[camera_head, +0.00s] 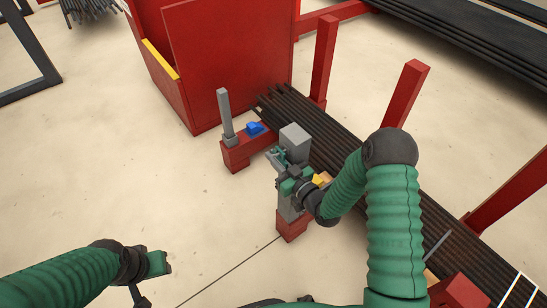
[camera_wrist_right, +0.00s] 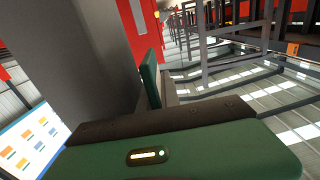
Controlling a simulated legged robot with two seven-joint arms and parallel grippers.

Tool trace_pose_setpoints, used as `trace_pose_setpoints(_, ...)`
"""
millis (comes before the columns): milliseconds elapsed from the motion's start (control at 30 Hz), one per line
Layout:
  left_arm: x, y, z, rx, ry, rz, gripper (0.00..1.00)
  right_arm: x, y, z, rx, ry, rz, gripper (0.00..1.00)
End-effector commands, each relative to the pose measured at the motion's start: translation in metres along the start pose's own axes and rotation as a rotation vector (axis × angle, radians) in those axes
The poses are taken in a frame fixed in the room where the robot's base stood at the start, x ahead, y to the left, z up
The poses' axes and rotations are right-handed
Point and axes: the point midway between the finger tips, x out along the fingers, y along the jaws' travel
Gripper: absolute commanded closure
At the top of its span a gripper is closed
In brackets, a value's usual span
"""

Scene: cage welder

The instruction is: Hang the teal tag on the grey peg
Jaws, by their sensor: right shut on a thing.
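My right gripper (camera_head: 280,160) is beside a grey upright post with a block-like top (camera_head: 295,138). It is shut on a small teal piece at its fingertips, which I take to be the teal tag (camera_head: 275,154). The tag's outline and hole are too small to tell. In the right wrist view a green finger (camera_wrist_right: 150,78) stands close to a large grey surface (camera_wrist_right: 75,55). I cannot make out the grey peg for certain; the gripper and arm cover part of the post. My left gripper (camera_head: 155,268) is low at the left, away from the post, its jaw opening unclear.
A thin grey upright (camera_head: 225,115) and a blue piece (camera_head: 255,128) stand on a red beam (camera_head: 245,150). Dark bars (camera_head: 320,140) run behind the post, between red uprights (camera_head: 406,90). A red bin (camera_head: 225,60) stands behind.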

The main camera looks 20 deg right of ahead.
Motion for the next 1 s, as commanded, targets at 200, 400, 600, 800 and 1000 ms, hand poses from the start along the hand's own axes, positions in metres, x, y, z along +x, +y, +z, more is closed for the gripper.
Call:
trace_pose_setpoints(200, 0.0, 0.0, 0.0, 0.0, 0.0, 0.0, 0.64, 0.0, 0.0, 0.001, 0.0, -0.001, 0.0, 0.84)
trace_pose_setpoints(400, 0.0, 0.0, 0.0, 0.0, 0.0, 0.0, 0.64, 0.0, 0.001, 0.0, 0.0, 0.0, 0.002, 0.68)
trace_pose_setpoints(600, -0.001, 0.0, 0.0, 0.0, 0.0, 0.0, 0.64, -0.001, 0.002, -0.001, -0.002, 0.001, 0.004, 0.68)
trace_pose_setpoints(800, -0.011, 0.0, -0.003, 0.0, 0.0, 0.0, 0.64, -0.03, 0.003, -0.003, 0.0, -0.005, 0.008, 0.68)
trace_pose_setpoints(1000, -0.026, 0.0, -0.006, 0.0, 0.0, 0.0, 0.64, -0.09, 0.003, -0.002, 0.002, -0.009, 0.01, 0.68)
